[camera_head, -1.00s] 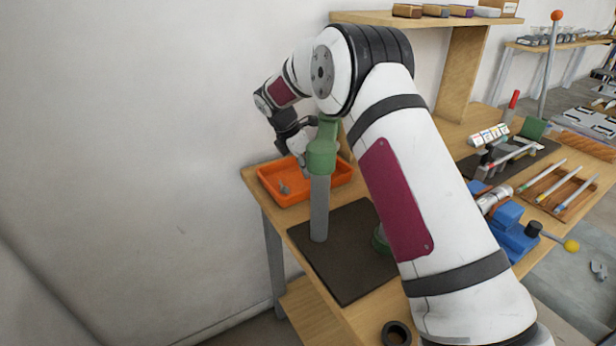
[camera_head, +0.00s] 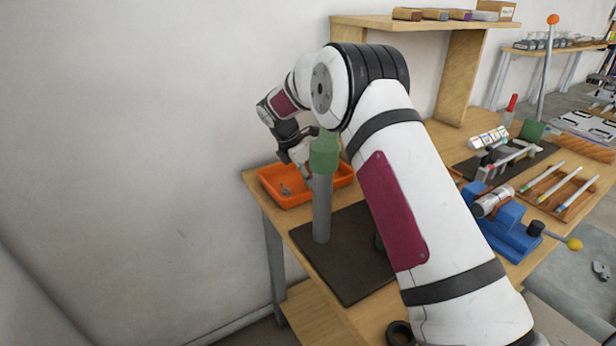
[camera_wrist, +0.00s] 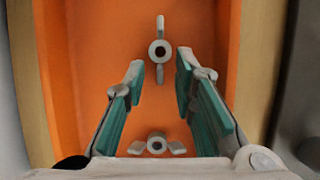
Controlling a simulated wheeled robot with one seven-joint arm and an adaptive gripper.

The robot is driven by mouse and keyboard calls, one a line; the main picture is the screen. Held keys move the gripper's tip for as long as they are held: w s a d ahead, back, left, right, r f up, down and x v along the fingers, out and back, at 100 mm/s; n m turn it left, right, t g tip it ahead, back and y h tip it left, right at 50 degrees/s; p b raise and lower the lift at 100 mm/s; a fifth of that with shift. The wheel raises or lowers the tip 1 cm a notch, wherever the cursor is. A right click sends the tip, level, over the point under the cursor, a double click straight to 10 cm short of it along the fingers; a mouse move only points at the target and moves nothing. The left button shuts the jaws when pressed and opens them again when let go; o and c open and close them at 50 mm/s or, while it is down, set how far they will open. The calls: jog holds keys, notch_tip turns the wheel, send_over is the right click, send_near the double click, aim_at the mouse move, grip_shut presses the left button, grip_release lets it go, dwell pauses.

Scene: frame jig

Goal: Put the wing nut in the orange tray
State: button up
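The orange tray (camera_head: 275,198) sits at the far left corner of the table, and its floor fills much of the wrist view (camera_wrist: 85,60). Two pale grey wing nuts are in the tray in the wrist view. One wing nut (camera_wrist: 159,49) is just beyond my fingertips, its lower wing between them and clear of both. The other wing nut (camera_wrist: 156,145) is lower in the picture, between the finger bases. My gripper (camera_wrist: 160,72) is open, its green-padded fingers apart, pointing down over the tray. In the head view my gripper (camera_head: 300,158) is partly hidden by a post.
A grey post with a green cap (camera_head: 323,155) stands on a dark mat (camera_head: 345,275) close to the tray and my wrist. A wall is close behind the tray. A blue fixture (camera_head: 508,235) and a wooden pen tray (camera_head: 560,190) are at the right.

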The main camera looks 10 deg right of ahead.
jog(key=v, duration=1.2)
jog(key=shift+b, duration=0.45)
jog(key=shift+s+a, duration=0.1)
